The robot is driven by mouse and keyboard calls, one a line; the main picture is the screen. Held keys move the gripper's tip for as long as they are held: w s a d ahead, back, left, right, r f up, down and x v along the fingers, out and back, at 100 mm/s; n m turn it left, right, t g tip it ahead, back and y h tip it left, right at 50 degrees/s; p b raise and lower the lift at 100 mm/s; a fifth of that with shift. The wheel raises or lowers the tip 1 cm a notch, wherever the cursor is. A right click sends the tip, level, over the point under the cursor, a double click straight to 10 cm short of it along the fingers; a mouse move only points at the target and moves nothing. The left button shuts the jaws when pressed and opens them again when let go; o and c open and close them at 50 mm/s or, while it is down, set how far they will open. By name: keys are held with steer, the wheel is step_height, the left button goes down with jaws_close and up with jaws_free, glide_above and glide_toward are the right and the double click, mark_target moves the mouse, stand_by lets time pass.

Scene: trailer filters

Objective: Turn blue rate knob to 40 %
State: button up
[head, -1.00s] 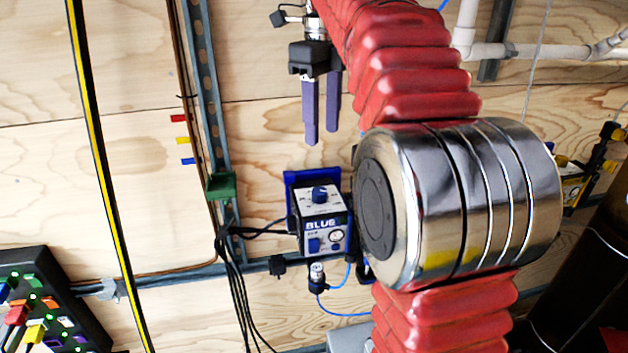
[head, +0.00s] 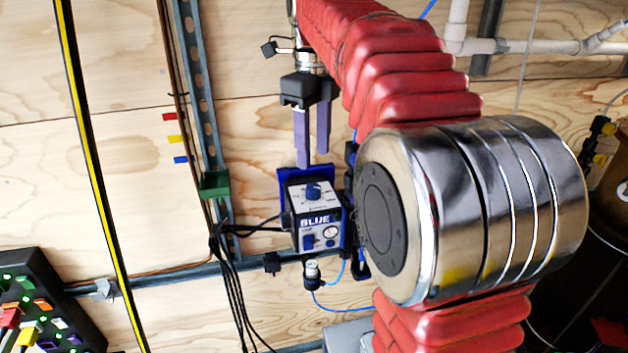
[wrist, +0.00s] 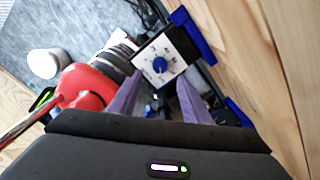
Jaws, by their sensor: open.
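The blue dosing unit (head: 319,241) is mounted on the wall, a box with a white top face and the word BLUE on its front. Its blue rate knob (head: 313,191) sits on the white top face; it also shows in the wrist view (wrist: 159,65) amid dial marks too small to read. My gripper (head: 312,158) points down with its two purple fingers apart, just above the knob and not touching it. In the wrist view my fingers (wrist: 155,100) spread either side below the dial face, with nothing between their tips.
Black cables (head: 230,290) hang left of the unit beside a green block (head: 214,185) on a metal strut. A sensor with a blue hose (head: 312,274) is below the unit. My red-sleeved arm stands close on the right. A socket panel (head: 40,305) is at lower left.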

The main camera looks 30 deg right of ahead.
mark_target(313, 187)
step_height(313, 187, down, 8)
steer(key=shift+f, duration=0.1)
stand_by(0.4)
steer(key=shift+c, duration=0.4)
steer(key=c, duration=1)
steer(key=shift+o, duration=0.2)
steer(key=shift+n, duration=0.4)
steer(key=n, duration=1.3)
